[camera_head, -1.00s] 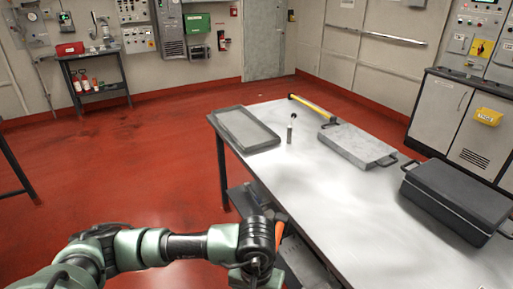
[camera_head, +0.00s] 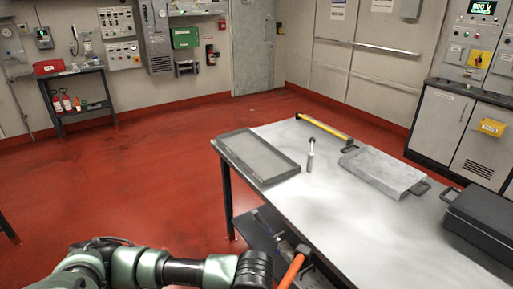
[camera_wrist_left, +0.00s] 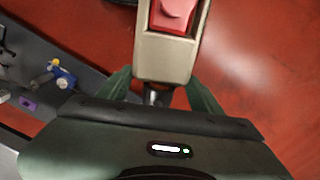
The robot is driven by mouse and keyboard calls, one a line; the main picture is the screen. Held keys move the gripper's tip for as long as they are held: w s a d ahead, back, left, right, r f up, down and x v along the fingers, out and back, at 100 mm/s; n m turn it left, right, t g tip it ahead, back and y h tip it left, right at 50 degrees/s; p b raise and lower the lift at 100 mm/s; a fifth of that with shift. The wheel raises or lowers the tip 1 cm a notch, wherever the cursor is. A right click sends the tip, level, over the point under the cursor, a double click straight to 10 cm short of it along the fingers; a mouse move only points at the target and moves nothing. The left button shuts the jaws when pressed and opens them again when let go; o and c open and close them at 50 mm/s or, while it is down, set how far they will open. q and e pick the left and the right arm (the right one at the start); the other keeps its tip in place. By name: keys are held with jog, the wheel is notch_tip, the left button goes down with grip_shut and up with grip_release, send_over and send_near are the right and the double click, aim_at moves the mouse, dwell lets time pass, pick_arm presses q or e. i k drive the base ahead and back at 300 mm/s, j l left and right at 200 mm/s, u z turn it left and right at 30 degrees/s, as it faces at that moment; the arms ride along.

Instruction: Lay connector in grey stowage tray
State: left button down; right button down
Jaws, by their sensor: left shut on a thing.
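The grey stowage tray (camera_head: 252,172) is a shallow, rimmed rectangle lying at the far left end of the steel table (camera_head: 372,232). It looks empty. In the left wrist view my left gripper (camera_wrist_left: 158,92) is shut on the connector (camera_wrist_left: 165,57), a beige housing with a red part on top. The connector is held above the red floor. In the head view my left arm comes in low at the left, in front of the table's near left side. The gripper and connector are not clearly visible there. My right gripper is not in view.
A small upright tool (camera_head: 310,158) stands right of the tray. A yellow bar (camera_head: 325,127) lies at the table's back edge. A grey flat case (camera_head: 382,172) and a dark case (camera_head: 485,220) lie further right. An orange handle (camera_head: 292,271) shows near my wrist.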

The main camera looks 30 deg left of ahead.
aim_at(254, 153)
jog(key=j+z, duration=0.3)
jog(key=j, duration=0.85)
jog(key=j+z, duration=0.25)
jog(key=j, duration=0.9)
